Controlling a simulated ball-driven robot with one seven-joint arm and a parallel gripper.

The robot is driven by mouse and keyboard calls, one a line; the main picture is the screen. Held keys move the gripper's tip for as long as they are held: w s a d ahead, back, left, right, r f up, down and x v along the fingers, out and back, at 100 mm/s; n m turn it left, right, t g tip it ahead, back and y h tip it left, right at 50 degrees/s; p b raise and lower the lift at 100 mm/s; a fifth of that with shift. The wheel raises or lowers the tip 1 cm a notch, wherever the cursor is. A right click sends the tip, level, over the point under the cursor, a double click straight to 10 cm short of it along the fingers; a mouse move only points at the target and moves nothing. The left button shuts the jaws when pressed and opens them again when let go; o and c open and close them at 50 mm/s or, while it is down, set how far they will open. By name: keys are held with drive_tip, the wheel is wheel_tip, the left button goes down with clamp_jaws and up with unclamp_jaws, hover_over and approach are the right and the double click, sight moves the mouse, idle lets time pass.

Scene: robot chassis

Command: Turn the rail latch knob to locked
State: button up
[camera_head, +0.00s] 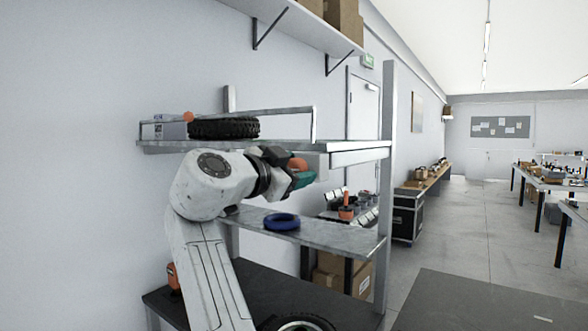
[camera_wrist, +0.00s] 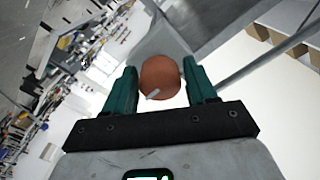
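The latch knob (camera_wrist: 161,79) is round and orange-brown, with a short pale pointer mark (camera_wrist: 153,94) at its lower left edge. It sits at the front end of the upper rail shelf. My gripper (camera_wrist: 161,68) has teal fingers, one on each side of the knob in the wrist view. The fingers stand apart, with the knob between their tips and only slim gaps showing. In the head view my gripper (camera_head: 302,172) is at the shelf end, with part of the orange knob (camera_head: 298,163) showing above the teal finger. Lock markings are not visible.
The upper shelf (camera_head: 340,146) holds a black tyre (camera_head: 224,128) behind a thin rail (camera_head: 275,112). A lower shelf (camera_head: 335,238) holds a blue ring (camera_head: 282,222). A grey post (camera_head: 386,190) stands right of my gripper. Open floor lies farther right.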

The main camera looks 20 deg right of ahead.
drive_tip(key=c, duration=0.8)
drive_tip(key=shift+o, duration=0.2)
drive_tip(key=shift+n, duration=0.3)
drive_tip(key=n+p, duration=0.1)
drive_tip(key=n, duration=0.2)
drive_tip(key=shift+r+n+p, duration=0.1)
drive_tip(key=shift+n+p, duration=0.2)
drive_tip(key=shift+p, duration=0.05)
drive_tip(key=n+p, duration=0.2)
drive_tip(key=n, duration=0.3)
drive_tip(key=n+p, duration=0.2)
drive_tip(key=n, duration=0.2)
drive_tip(key=shift+w+a+r+n, duration=0.1)
drive_tip(key=shift+n, duration=0.3)
drive_tip(key=shift+n+p, duration=1.2)
drive_tip(key=shift+n, duration=0.8)
drive_tip(key=shift+a, duration=0.1)
